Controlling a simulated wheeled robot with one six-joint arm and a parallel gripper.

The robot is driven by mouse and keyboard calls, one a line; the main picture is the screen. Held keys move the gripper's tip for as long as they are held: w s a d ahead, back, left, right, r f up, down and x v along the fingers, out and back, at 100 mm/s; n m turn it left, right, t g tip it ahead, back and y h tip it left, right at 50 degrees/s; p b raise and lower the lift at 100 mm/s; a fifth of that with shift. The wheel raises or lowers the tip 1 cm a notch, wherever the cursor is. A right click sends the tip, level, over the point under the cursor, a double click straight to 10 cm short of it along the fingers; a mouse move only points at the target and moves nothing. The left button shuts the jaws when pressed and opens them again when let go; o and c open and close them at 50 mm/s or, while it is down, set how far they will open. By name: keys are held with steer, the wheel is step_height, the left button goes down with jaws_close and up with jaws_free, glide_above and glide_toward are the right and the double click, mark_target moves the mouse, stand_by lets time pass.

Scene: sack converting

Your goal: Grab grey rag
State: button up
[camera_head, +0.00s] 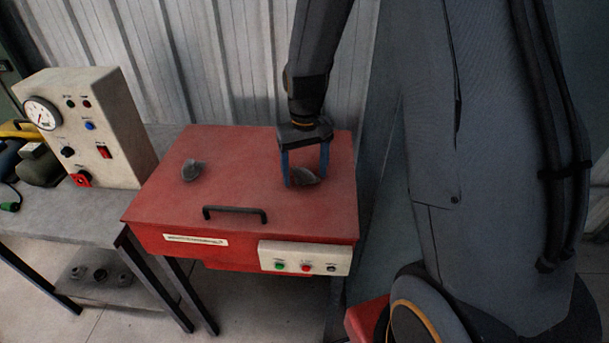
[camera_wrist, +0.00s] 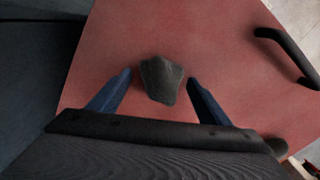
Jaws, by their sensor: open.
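A crumpled grey rag (camera_head: 305,178) lies on the red lid of a box-like machine (camera_head: 240,160). In the wrist view the rag (camera_wrist: 161,79) shows as a dark grey lump between and slightly beyond the blue fingertips. My gripper (camera_head: 306,180) points down over the rag, with one finger to each side of it. The wrist view shows the gripper (camera_wrist: 160,74) open, with gaps between the rag and both fingers. A second small grey lump (camera_head: 192,170) lies on the lid to the left.
A black handle (camera_head: 235,212) is at the lid's front, also in the wrist view (camera_wrist: 288,55). A cream gauge box (camera_head: 85,130) stands on a grey bench (camera_head: 60,212) at left. A corrugated wall (camera_head: 220,60) rises behind. The lid's middle is clear.

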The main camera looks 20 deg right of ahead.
steer(key=c, duration=1.1)
steer(key=shift+r, duration=0.15)
